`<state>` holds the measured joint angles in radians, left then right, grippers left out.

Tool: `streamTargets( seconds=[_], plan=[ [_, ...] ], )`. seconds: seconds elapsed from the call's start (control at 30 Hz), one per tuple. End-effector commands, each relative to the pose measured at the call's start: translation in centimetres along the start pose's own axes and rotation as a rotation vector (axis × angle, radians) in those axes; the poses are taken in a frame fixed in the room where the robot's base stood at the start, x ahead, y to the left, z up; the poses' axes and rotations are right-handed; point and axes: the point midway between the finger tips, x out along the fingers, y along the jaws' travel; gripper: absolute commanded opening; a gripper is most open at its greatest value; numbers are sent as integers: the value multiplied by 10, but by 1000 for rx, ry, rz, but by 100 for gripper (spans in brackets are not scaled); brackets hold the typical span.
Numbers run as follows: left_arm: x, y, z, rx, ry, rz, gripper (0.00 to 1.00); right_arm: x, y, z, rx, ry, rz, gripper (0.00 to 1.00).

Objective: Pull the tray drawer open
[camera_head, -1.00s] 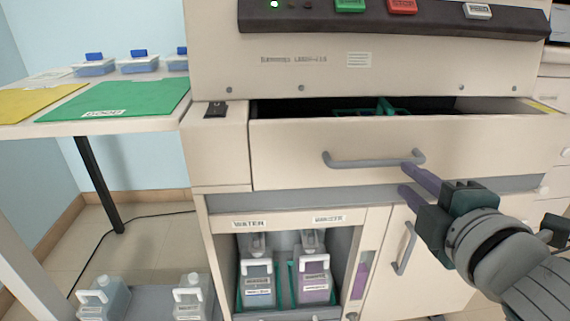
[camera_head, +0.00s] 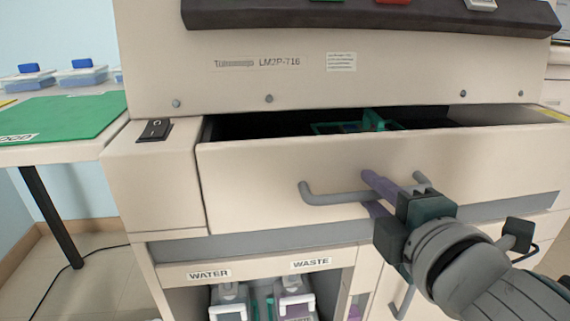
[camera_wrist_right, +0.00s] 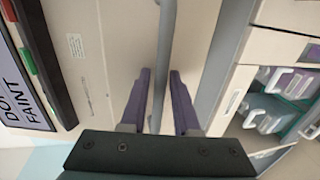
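The tray drawer (camera_head: 270,165) of the beige machine stands a little way out in the head view. A dark gap shows behind its front, with part of a green rack (camera_head: 372,122) inside. Its grey bar handle (camera_head: 330,197) runs across the front. My right gripper (camera_head: 371,191) has one purple finger above the bar and one below it. In the right wrist view the handle (camera_wrist_right: 164,40) passes between the fingers of my right gripper (camera_wrist_right: 160,74), with narrow gaps beside it, so the fingers look open around it. My left gripper is not in view.
A side table with a green mat (camera_head: 65,118) stands at left. A black rocker switch (camera_head: 155,129) is left of the drawer. Below, an open cabinet holds bottles under WATER (camera_head: 209,274) and WASTE (camera_head: 311,262) labels. A control panel (camera_head: 380,14) overhangs above.

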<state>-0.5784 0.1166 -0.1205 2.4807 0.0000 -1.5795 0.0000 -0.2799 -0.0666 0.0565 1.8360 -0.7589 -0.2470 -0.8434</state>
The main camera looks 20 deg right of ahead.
Motion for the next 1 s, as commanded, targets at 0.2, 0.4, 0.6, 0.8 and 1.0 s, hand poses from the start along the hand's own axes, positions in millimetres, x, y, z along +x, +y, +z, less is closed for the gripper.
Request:
streamTargets(
  seconds=[0.2, 0.4, 0.6, 0.8, 1.0],
  plan=[
    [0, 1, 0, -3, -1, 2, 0, 0, 0, 0, 0, 0, 0, 23],
    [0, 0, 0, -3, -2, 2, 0, 0, 0, 0, 0, 0, 0, 0],
    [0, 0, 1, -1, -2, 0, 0, 0, 0, 0, 0, 0, -1, 0],
    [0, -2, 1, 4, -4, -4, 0, 0, 0, 0, 0, 0, -2, 0],
    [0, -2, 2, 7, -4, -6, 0, 0, -1, 0, 0, -1, -2, 0]
  ],
)
